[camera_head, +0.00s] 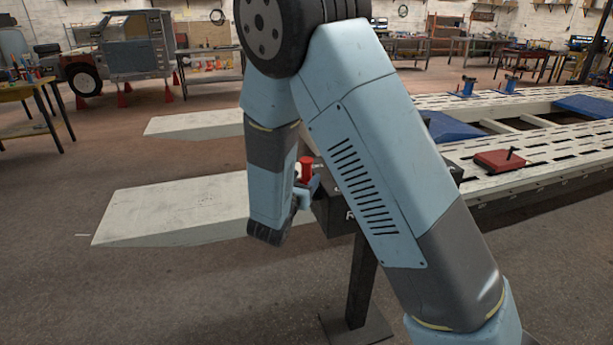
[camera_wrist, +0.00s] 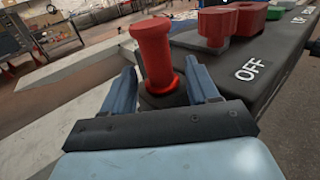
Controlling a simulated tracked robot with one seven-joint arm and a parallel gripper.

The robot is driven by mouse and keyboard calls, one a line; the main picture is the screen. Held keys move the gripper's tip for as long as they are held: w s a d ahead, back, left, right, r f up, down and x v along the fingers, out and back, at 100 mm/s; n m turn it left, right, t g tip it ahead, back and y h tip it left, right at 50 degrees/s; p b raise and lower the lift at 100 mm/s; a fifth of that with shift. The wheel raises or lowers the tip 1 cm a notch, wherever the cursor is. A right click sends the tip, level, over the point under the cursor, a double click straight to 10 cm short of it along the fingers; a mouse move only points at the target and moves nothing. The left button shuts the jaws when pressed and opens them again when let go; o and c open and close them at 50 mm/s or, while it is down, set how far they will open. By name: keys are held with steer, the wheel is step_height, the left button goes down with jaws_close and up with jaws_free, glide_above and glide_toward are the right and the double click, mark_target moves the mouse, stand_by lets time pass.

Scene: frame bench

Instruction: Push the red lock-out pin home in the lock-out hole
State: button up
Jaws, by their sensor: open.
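The red lock-out pin (camera_wrist: 154,52) stands upright in the wrist view, with a round head, a shaft and a wider collar low down. Its base meets a dark round seat (camera_wrist: 163,96) on the side of the dark control box (camera_wrist: 262,68); the hole itself is hidden. My gripper (camera_wrist: 166,82) is open, with one blue finger on each side of the pin's lower part. I cannot tell whether either finger touches it. In the head view the red pin (camera_head: 306,169) shows between my arm links, and my gripper (camera_head: 306,190) is partly hidden there.
A red knob (camera_wrist: 215,25) stands on the box near the "OFF" label, with a green button (camera_wrist: 273,13) farther along. The box sits on a dark post (camera_head: 361,280). Pale ramps (camera_head: 170,208) lie behind and left. The floor in front is clear.

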steer(key=x, duration=0.2)
steer(key=shift+w+d, duration=0.1)
steer(key=shift+w, duration=0.2)
jaws_close()
stand_by(0.3)
